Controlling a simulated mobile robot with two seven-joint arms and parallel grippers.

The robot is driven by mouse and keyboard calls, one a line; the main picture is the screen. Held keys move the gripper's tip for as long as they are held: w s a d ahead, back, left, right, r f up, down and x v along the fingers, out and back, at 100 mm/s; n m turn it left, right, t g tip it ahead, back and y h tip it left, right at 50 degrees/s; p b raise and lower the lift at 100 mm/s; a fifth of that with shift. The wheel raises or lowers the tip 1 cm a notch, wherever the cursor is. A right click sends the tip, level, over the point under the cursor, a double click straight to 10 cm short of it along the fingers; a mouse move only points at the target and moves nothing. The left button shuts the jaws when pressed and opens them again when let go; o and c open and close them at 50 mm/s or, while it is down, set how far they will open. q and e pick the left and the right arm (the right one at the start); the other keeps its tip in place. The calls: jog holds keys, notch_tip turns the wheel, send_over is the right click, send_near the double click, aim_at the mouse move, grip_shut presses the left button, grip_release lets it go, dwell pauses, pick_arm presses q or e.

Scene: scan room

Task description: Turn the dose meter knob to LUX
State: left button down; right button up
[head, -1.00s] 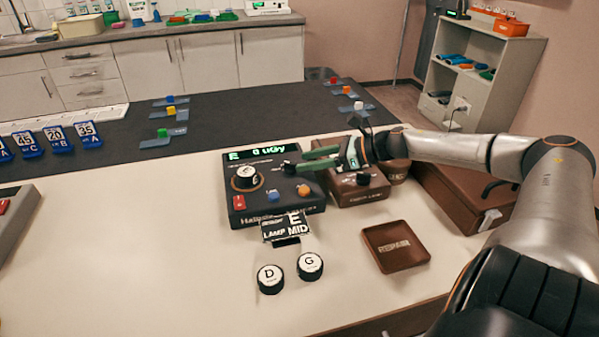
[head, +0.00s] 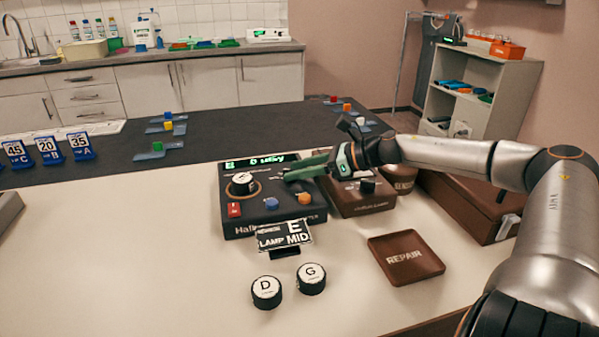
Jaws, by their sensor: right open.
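The dose meter (head: 236,220) is a dark box on the pale table, with a lit green display (head: 262,162) along its back. A large white-topped knob (head: 243,181) sits at its left. A red switch (head: 234,210), a blue button (head: 271,204) and an orange button (head: 305,198) line its front. My right gripper (head: 289,177), with green fingers, is open over the meter's right part, right of the white-topped knob. The fingers cover that part, so any small knob and its markings there are hidden. Contact cannot be told. My left gripper is not in view.
A brown-topped lamp box (head: 355,203) stands right of the meter. A sign (head: 284,237) and loose knobs D (head: 266,290) and G (head: 311,278) are in front. A REPAIR tray (head: 405,258) lies at right. The table's left front is clear.

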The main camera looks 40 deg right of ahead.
jog(key=c, duration=0.6)
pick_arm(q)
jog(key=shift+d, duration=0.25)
pick_arm(e)
grip_shut()
